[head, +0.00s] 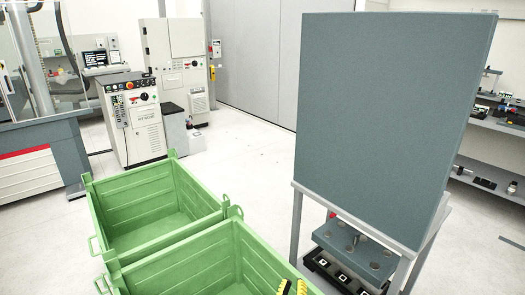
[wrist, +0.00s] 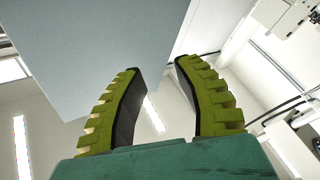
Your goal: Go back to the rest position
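In the wrist view my gripper (wrist: 156,72) is open, with its two yellow-green ribbed fingers apart. Nothing is between the fingers. Beyond them the view shows a grey panel, the ceiling and lights. In the head view only yellow ribbed tips of my gripper (head: 292,288) show at the bottom edge, in front of the near green crate. The rest of my arm is out of that view.
Two green crates, the far one (head: 180,168) and the near one (head: 228,235), stand at lower left. A large grey-blue panel (head: 390,120) rises from a metal stand at right. White machine cabinets (head: 133,118) stand behind. Open floor (head: 250,150) lies between crates and panel.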

